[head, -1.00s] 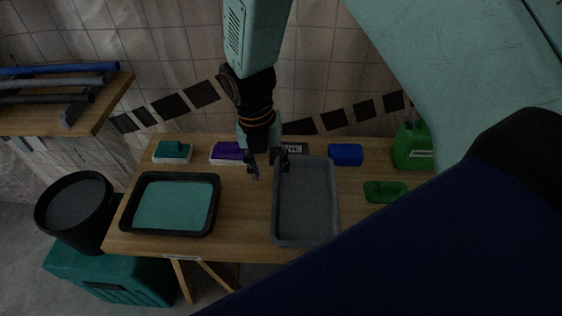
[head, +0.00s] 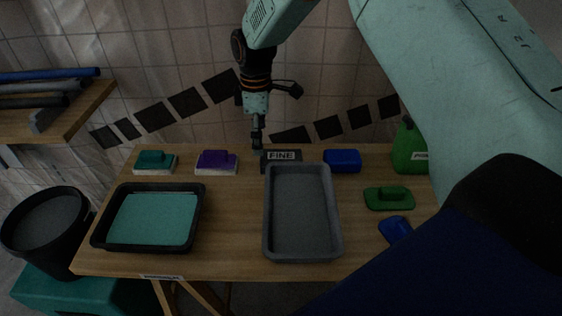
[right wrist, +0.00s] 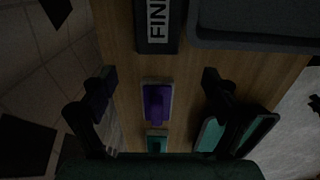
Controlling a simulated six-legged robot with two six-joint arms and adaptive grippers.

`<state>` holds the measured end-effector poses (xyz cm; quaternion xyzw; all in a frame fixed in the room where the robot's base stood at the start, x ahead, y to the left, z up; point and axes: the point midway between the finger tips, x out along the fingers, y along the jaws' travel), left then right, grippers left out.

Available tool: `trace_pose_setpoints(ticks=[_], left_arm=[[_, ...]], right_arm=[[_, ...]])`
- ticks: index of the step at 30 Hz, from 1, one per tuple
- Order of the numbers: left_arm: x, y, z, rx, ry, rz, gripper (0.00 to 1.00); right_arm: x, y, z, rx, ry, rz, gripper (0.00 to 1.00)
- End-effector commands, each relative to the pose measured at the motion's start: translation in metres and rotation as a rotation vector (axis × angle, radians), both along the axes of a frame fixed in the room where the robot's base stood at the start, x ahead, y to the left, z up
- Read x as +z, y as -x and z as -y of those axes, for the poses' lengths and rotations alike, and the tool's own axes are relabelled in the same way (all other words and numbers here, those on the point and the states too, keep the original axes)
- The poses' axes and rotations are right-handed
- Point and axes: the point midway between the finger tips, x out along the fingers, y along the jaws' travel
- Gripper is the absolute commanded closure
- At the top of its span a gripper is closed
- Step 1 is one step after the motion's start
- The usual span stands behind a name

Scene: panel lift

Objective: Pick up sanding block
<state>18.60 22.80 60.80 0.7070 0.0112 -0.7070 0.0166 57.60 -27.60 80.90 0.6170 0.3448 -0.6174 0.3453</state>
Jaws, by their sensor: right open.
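Several blocks with handles stand along the back of the table: a teal one (head: 155,161), a purple one on a pale base (head: 217,161) and a blue one (head: 342,159). A dark grey block marked FINE (head: 281,158) stands between purple and blue. My right gripper (head: 257,137) points down near the back edge, between the purple and FINE blocks. In the right wrist view its fingers (right wrist: 158,92) are open, with the purple block (right wrist: 158,103) visible between them, apparently beyond and untouched. My left gripper is not in view.
A black tray with a teal inside (head: 103,229) and an empty grey tray (head: 271,222) stand in front. A green handled block (head: 388,198), a blue item (head: 396,230) and a green jug (head: 408,152) are at right. Bare wood lies between the trays.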

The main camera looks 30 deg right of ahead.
Motion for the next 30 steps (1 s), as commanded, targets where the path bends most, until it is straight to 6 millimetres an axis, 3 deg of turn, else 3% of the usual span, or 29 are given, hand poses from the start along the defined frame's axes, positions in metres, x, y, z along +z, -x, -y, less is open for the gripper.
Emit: trace_pose_setpoints(ticks=[11, 19, 27, 30], left_arm=[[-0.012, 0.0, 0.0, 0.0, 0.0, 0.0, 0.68], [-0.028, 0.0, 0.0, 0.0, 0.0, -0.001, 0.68], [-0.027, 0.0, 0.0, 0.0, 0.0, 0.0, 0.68], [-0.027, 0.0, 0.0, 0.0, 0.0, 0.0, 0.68]], right_arm=[[-0.036, -0.001, 0.001, 0.0, -0.001, -0.001, 0.12], [-0.074, -0.002, 0.002, 0.001, -0.001, -0.001, 0.12], [-0.077, -0.003, 0.002, 0.001, -0.001, 0.001, 0.12], [-0.076, -0.003, 0.002, 0.001, 0.0, 0.0, 0.21]])
